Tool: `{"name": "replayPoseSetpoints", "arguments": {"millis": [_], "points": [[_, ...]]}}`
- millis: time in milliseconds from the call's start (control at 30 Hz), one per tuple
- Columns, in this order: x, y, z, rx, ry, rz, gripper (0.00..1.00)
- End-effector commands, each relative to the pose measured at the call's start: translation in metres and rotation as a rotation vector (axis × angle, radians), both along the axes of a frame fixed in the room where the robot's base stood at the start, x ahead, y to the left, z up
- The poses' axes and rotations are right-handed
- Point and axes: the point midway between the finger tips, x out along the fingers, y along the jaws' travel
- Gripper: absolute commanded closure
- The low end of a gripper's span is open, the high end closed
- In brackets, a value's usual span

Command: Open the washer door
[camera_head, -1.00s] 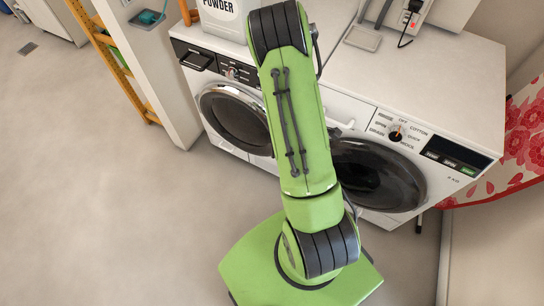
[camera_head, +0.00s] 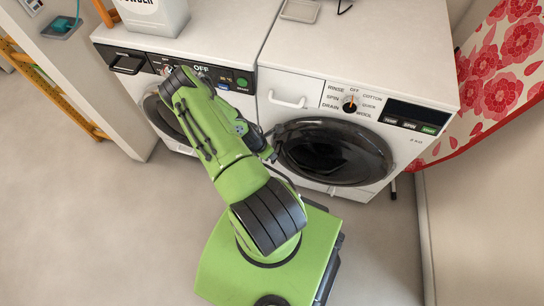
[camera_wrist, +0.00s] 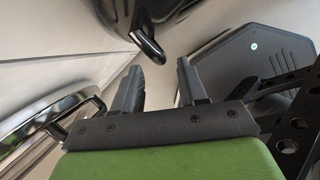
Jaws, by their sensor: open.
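The washer (camera_head: 345,135) is the white machine at the right in the head view. Its round, dark glass door (camera_head: 335,152) looks shut. In the wrist view the dark door (camera_wrist: 185,12) curves across the top, and a black door handle (camera_wrist: 148,46) juts down from it. My gripper (camera_wrist: 158,70) is open and empty, with its two dark fingers pointing toward the handle. The handle tip is just beyond the gap between the fingertips, apparently not touching them. In the head view my green arm reaches toward the left edge of the washer door, and the fingers are hidden.
A second front-loading machine (camera_head: 205,68) stands directly left of the washer; its chrome door ring (camera_wrist: 45,122) is close at left in the wrist view. A powder container (camera_head: 158,14) stands on top. A yellow ladder (camera_head: 50,88) is at far left. Open floor (camera_head: 110,220) lies left.

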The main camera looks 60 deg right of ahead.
Motion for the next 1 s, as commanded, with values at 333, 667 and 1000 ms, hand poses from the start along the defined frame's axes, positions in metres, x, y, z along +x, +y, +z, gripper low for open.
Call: {"name": "replayPoseSetpoints", "arguments": {"millis": [333, 667, 1000], "points": [[-0.01, -0.019, -0.053, 0.001, 0.0, -0.001, 0.58], [-0.01, -0.019, -0.053, 0.001, -0.001, -0.001, 0.7], [-0.01, -0.019, -0.053, 0.001, 0.001, -0.002, 1.0]]}}
